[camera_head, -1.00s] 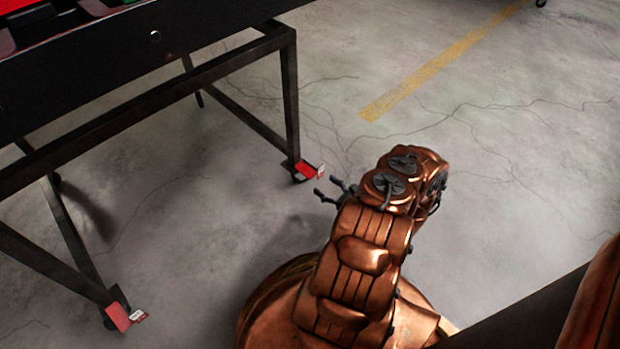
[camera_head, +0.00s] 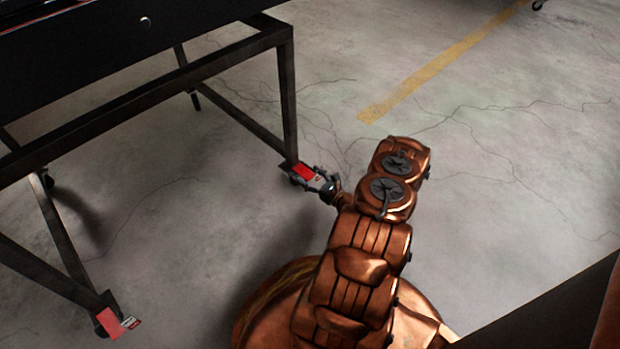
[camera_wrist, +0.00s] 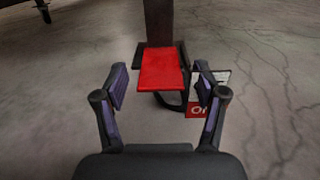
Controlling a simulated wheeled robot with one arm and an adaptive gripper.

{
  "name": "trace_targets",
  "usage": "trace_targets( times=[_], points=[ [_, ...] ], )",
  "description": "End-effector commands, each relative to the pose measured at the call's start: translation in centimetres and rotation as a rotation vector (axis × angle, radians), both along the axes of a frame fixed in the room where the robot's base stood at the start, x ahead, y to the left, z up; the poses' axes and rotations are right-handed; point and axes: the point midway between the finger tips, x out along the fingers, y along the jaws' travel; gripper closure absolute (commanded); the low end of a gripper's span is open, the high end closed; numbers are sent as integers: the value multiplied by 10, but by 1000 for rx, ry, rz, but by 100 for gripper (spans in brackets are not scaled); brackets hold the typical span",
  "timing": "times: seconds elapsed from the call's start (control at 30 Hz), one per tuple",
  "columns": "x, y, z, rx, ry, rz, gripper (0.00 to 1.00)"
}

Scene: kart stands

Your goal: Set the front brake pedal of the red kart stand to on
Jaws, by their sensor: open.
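The kart stand (camera_head: 288,95) is a black metal frame at the left in the head view. A red brake pedal (camera_head: 303,172) sits at the foot of its nearer right leg. In the wrist view this red pedal (camera_wrist: 161,70) lies straight ahead, below the black leg, between and just beyond my fingertips. A small red and white label (camera_wrist: 200,108), partly hidden by my right finger, shows the letters "On". My gripper (camera_head: 325,180) is open at this pedal; it also shows in the wrist view (camera_wrist: 160,88) with nothing between its fingers.
A second red pedal (camera_head: 108,321) with a label is on the stand's other leg at lower left. Another caster (camera_wrist: 42,8) shows at the wrist view's upper left. Open concrete floor (camera_head: 500,180) with a yellow line (camera_head: 430,70) lies to the right.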

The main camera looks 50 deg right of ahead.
Motion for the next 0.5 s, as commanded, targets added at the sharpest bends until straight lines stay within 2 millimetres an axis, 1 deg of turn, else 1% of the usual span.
trace_targets(
  times=[0.13,0.17,0.5],
  points=[
    [0,0,0,0,0,0,29],
    [0,0,0,-1,0,0,31],
    [0,0,0,-1,0,0,67]
  ],
)
